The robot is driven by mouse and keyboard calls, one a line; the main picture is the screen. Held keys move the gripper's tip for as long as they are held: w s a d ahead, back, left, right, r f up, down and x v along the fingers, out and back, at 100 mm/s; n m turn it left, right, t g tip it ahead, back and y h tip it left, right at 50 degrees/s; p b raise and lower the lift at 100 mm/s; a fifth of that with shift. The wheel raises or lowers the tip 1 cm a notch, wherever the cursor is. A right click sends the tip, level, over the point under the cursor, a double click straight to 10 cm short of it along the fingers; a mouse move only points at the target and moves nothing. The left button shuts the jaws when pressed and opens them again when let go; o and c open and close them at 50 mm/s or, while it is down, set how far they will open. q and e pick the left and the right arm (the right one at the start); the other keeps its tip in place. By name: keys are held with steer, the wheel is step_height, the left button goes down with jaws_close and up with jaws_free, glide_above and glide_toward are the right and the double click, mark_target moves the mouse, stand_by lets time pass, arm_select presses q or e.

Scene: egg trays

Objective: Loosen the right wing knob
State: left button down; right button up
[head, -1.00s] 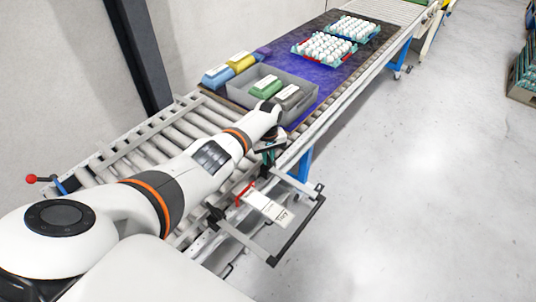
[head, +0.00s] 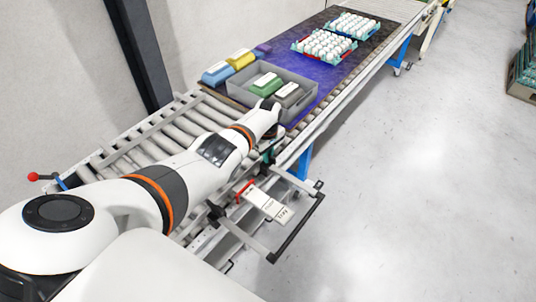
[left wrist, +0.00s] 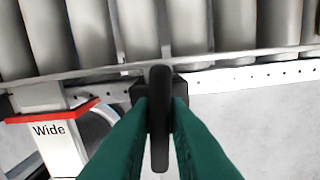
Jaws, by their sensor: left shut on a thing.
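In the left wrist view a black wing knob (left wrist: 160,118) stands edge-on between the two green fingers of my left gripper (left wrist: 161,112), which is shut on it. The knob sits on a dark block at the conveyor's side rail. In the head view my left gripper (head: 268,157) is at the near side of the conveyor, mostly hidden by my own wrist, and the knob cannot be made out there. Another black knob (head: 214,212) sits nearer along the same side frame. My right gripper is not in view.
A white scale plate (head: 268,204) with a red pointer (head: 245,191) lies beside the gripper; "Wide" is readable up close. A guide rail (head: 298,230) juts out over the floor. A grey bin (head: 312,84) with cartons and egg trays (head: 322,47) stand farther along the conveyor.

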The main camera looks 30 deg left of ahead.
arm_select(q)
steer(key=c, duration=1.4)
jaws_free()
step_height(320, 180, up, 6)
steer(key=p, duration=0.2)
steer(key=shift+f+p, duration=0.25)
steer(key=shift+p, duration=0.05)
step_height(320, 180, up, 7)
steer(key=shift+f+b, duration=0.2)
steer(key=shift+b, duration=0.15)
steer(key=shift+f, duration=0.1)
